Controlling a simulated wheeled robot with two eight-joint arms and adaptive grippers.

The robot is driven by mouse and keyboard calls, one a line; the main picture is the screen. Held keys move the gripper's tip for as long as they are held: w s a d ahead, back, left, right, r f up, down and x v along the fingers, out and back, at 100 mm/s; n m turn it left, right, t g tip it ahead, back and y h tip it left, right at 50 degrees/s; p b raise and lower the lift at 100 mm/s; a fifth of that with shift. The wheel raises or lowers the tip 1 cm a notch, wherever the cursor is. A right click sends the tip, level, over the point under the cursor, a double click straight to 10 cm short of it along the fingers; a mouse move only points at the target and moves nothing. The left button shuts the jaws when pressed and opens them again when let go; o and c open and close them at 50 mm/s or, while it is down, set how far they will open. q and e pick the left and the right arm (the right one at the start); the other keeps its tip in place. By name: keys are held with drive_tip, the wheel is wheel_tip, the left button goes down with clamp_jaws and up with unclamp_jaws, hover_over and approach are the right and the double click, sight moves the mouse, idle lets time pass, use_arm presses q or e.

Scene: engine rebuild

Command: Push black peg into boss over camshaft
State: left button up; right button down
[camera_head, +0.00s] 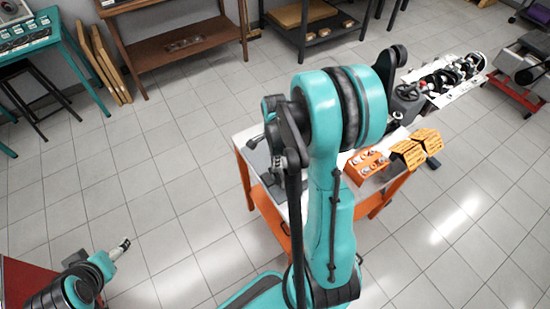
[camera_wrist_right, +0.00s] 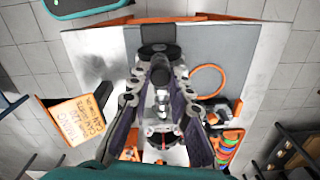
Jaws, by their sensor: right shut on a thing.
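My right arm rises through the middle of the head view and hides much of the worktable (camera_head: 243,150). Its far end reaches behind my teal elbow, and the right gripper is not clear there. The black peg itself cannot be made out there. Metal parts and dark slanted bars below the fingers are hard to tell apart; the boss and camshaft are not clear. My left gripper (camera_head: 122,244) is small at the lower left, away from the table.
The wrist view shows an orange ring (camera_wrist_right: 208,67) and a lettered board (camera_wrist_right: 75,122).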

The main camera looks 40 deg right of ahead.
drive_tip(key=shift+f+b, duration=0.6)
drive_tip(key=shift+f, duration=0.1)
drive_tip(key=c, duration=1.6)
unclamp_jaws()
drive_tip(key=shift+c, duration=0.2)
drive_tip(key=shift+r, duration=0.25)
drive_tip(key=shift+r+p, duration=1)
drive_tip(key=shift+r, duration=0.3)
drive_tip(key=shift+o, duration=0.3)
drive_tip(key=o, duration=0.5)
